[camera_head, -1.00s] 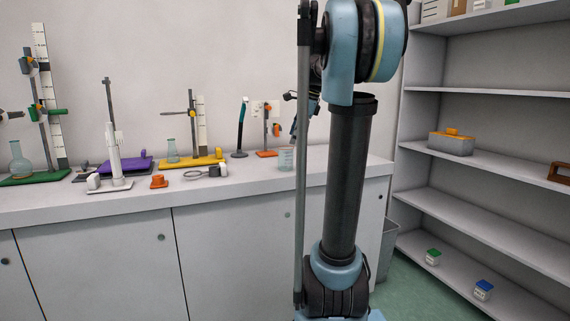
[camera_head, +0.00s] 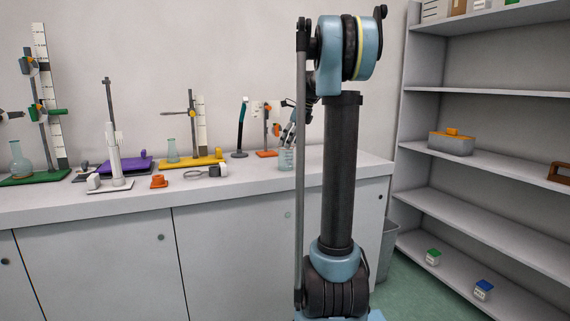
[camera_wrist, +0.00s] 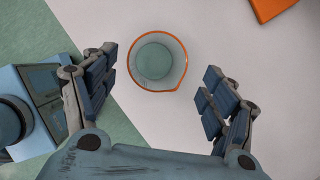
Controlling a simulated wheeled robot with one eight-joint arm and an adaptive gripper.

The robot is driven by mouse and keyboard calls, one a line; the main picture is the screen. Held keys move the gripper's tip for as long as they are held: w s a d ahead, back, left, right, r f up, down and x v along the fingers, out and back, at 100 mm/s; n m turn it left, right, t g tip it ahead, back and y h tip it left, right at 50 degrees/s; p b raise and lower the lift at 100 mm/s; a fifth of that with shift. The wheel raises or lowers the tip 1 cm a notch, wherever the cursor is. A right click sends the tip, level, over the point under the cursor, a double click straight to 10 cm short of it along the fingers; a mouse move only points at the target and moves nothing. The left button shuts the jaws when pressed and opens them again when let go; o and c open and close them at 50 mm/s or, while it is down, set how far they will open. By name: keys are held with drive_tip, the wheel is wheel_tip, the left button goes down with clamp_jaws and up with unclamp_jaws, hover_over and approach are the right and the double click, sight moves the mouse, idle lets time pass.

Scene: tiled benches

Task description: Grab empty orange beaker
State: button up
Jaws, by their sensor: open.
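A clear beaker with an orange rim (camera_wrist: 157,87) stands on the bench in the wrist view, seen from above. It looks empty, with only a greenish bottom showing through. In the head view the beaker (camera_head: 286,159) stands near the right end of the bench, partly behind my arm's rod. My gripper (camera_wrist: 158,85) is open, with one finger to the left of the beaker and one to the right. In the head view my gripper (camera_head: 290,136) is small and partly hidden, just above the beaker.
An orange stand base (camera_head: 266,153) is close behind the beaker; an orange corner (camera_wrist: 275,8) shows in the wrist view. A lamp-like stand (camera_head: 240,130) and a yellow stand base (camera_head: 190,162) are further left. The bench edge is close by. Shelves (camera_head: 470,93) stand at right.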

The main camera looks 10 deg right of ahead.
sight(282, 158)
drive_tip(key=shift+x, duration=4.55)
drive_tip(key=shift+a, duration=0.2)
drive_tip(key=c, duration=1.2)
